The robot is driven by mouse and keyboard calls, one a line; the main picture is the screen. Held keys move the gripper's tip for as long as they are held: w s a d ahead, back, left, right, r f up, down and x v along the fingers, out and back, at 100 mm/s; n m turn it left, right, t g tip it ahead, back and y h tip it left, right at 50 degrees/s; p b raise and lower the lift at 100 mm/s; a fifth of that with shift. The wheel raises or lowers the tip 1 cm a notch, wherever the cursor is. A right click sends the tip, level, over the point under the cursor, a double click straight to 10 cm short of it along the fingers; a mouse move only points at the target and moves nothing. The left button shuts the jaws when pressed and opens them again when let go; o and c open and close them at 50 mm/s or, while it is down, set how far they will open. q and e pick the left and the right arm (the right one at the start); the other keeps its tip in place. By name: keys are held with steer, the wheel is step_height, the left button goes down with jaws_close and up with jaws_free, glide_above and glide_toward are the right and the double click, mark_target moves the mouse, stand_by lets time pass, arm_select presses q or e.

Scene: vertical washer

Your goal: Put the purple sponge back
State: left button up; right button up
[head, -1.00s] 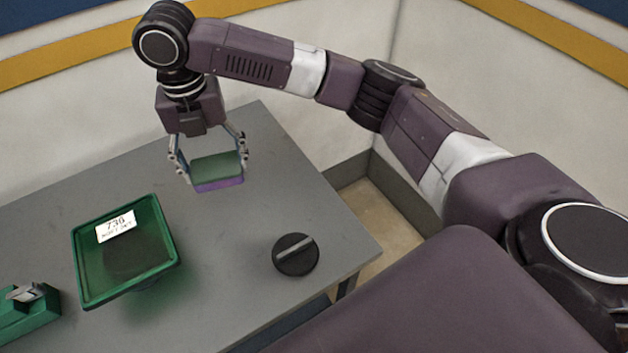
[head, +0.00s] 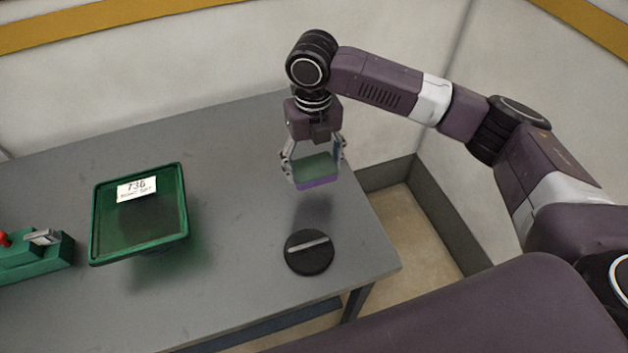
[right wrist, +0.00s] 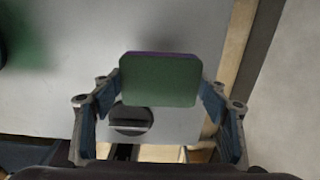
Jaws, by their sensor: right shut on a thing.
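The purple sponge (head: 318,183) has a green upper face and a purple lower layer. My right gripper (head: 315,170) is shut on it and holds it level above the grey table (head: 240,300), behind the black round disc. In the right wrist view the sponge (right wrist: 158,82) sits between the two fingers of the gripper (right wrist: 160,100), green face towards the camera. My left gripper is not in view.
A green tray (head: 185,228) with a white label reading 736 stands left of the gripper. A black round disc (head: 310,262) with a pale bar lies near the front right edge. A green device (head: 40,258) with a red knob is at the far left. The table's back is clear.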

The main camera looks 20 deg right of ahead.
mark_target(313, 166)
step_height(313, 166, down, 3)
steer(key=shift+f, duration=0.1)
step_height(313, 166, down, 3)
steer(key=shift+f+p, duration=0.15)
steer(key=shift+p, duration=0.45)
steer(key=shift+f, duration=0.4)
steer(key=shift+a, duration=0.1)
steer(key=o, duration=1.2)
steer(key=shift+f, duration=0.1)
